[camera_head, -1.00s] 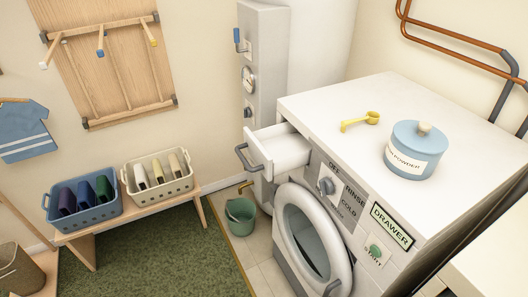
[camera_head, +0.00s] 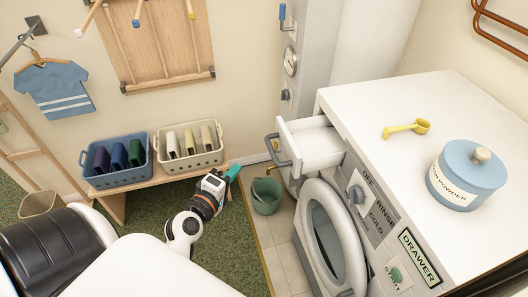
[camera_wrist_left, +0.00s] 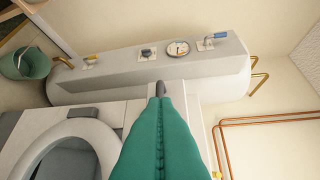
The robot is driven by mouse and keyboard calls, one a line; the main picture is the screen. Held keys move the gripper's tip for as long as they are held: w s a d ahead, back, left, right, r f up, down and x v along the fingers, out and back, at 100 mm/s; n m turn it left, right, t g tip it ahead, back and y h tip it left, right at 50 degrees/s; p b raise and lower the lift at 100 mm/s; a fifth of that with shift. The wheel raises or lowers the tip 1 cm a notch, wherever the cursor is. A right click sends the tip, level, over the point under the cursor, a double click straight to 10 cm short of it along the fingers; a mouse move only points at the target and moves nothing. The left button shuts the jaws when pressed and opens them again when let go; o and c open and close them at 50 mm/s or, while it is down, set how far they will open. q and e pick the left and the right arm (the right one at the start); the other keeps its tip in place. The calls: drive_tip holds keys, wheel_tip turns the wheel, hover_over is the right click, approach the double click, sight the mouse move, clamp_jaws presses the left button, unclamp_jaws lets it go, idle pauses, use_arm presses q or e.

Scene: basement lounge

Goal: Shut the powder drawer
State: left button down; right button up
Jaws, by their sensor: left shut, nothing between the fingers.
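The powder drawer (camera_head: 312,147) is the white drawer at the upper left of the washing machine front. It stands pulled out, with its grey handle (camera_head: 279,150) facing left. My left gripper (camera_head: 234,172) has teal fingers and is shut and empty. In the head view it appears left of the drawer handle, apart from it, above the green rug. In the left wrist view the closed fingers (camera_wrist_left: 160,102) point toward the drawer area, and a small dark grey piece, perhaps the handle, shows just past the tips. The fingers hide part of the drawer there. My right gripper is not in view.
The washing machine's round door (camera_head: 330,240) hangs open below the drawer. A green bucket (camera_head: 266,198) stands on the floor beside it. A yellow scoop (camera_head: 406,129) and blue powder jar (camera_head: 467,178) are on top. A bench (camera_head: 167,178) holds two baskets.

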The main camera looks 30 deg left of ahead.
use_arm(q)
drive_tip(key=w+d+f+p, duration=0.1)
drive_tip(key=w+f+p, duration=0.1)
drive_tip(key=w, duration=0.8)
drive_tip(key=shift+w+d+p, duration=0.25)
drive_tip(key=shift+d+p, duration=0.15)
